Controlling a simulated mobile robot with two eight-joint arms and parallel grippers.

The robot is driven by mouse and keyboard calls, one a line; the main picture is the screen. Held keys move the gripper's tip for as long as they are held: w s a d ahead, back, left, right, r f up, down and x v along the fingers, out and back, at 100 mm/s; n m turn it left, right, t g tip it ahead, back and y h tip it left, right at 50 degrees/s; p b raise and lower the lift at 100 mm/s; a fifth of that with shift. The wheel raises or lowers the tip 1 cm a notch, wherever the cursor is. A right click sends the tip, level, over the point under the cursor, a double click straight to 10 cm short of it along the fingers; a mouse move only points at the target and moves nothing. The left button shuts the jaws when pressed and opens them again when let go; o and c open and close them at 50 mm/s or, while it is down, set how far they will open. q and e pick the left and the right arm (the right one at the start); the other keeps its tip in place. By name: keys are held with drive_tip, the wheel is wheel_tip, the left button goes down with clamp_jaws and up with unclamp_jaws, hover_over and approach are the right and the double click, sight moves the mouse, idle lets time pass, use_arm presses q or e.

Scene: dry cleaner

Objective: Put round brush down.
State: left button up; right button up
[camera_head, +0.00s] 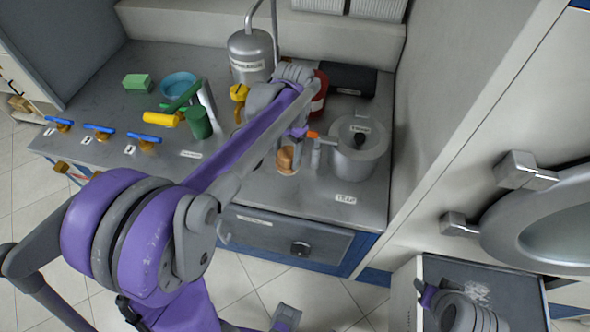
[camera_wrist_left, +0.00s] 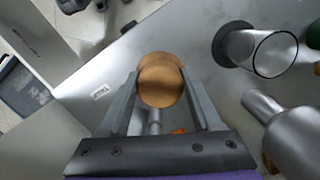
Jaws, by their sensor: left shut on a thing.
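The round brush has a brown wooden round top (camera_head: 286,158). It also shows in the left wrist view (camera_wrist_left: 160,82), between the two grey fingers. My left gripper (camera_head: 294,142) is shut on it over the front part of the steel counter (camera_head: 228,184). My purple and grey arm covers part of the counter behind. The brush's underside is hidden, and I cannot tell whether it touches the counter.
A lidded steel pot (camera_head: 358,152) stands close on the right. A steel canister (camera_head: 250,55), a red container (camera_head: 319,92) and a dark box (camera_head: 350,78) stand behind. A green cylinder (camera_head: 198,122) and a blue bowl (camera_head: 179,86) are left. Bare counter lies in front of the pot.

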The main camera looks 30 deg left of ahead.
sight(286, 168)
use_arm(q)
drive_tip(key=f, duration=0.5)
drive_tip(key=shift+s+f, duration=0.2)
drive_tip(key=shift+s, duration=0.05)
drive_tip(key=shift+w+f, duration=0.1)
drive_tip(key=shift+f, duration=1.8)
use_arm(e)
drive_tip(key=shift+s+f, duration=0.3)
drive_tip(key=shift+f, duration=0.05)
use_arm(q)
drive_tip(key=shift+f+b, duration=0.15)
drive_tip(key=shift+b, duration=0.2)
drive_tip(key=o, duration=1.4)
use_arm(e)
drive_tip(key=shift+f, duration=0.15)
use_arm(q)
drive_tip(key=shift+o, duration=0.2)
